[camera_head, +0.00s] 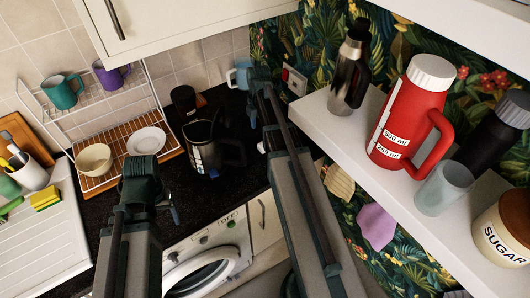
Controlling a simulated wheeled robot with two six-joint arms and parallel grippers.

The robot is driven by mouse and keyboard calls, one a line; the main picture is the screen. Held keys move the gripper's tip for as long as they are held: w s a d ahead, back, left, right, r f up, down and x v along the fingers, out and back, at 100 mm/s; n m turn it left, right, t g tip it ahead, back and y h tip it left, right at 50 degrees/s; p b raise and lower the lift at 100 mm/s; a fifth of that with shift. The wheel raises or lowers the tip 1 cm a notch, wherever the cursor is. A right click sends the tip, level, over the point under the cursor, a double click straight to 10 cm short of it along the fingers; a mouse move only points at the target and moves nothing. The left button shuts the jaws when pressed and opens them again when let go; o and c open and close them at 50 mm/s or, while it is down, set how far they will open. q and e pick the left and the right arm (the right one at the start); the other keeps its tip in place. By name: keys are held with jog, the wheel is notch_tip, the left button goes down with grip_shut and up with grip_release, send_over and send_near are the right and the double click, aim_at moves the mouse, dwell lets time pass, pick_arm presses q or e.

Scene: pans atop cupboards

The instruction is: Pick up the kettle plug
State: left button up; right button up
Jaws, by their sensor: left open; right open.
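A dark kettle (212,148) stands on the black worktop between my two arms. I cannot clearly make out the kettle plug. A white wall socket (294,81) with a small red part is on the leafy wall, just right of my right gripper. My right gripper (260,80) is open, held high near the back corner, and seems empty. My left gripper (146,170) is open and seems empty, left of the kettle and in front of the dish rack. My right arm hides part of the worktop and wall.
A white shelf (313,112) at right holds a dark bottle (350,72), a red jug (405,118), a glass (443,190) and a sugar jar (506,229). A dish rack (98,184) stands left. A wall cupboard (185,22) hangs above; a washing machine (207,262) is below.

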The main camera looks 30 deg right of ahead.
aim_at(262, 145)
pick_arm(q)
notch_tip(262, 145, down, 3)
jog(key=shift+r+b, duration=0.1)
jog(key=shift+b, duration=0.75)
pick_arm(e)
notch_tip(262, 145, down, 3)
jog(key=shift+r, duration=0.1)
pick_arm(q)
notch_tip(262, 145, down, 4)
jog(key=b, duration=0.4)
pick_arm(e)
jog(key=f, duration=0.4)
jog(key=shift+s+d+f, duration=0.2)
jog(key=shift+s+d, duration=0.1)
jog(key=shift+s, duration=0.05)
pick_arm(q)
jog(key=shift+f+b, duration=0.6)
pick_arm(e)
jog(key=shift+f, duration=0.45)
pick_arm(q)
jog(key=shift+r, duration=0.1)
pick_arm(e)
jog(key=shift+r, duration=0.1)
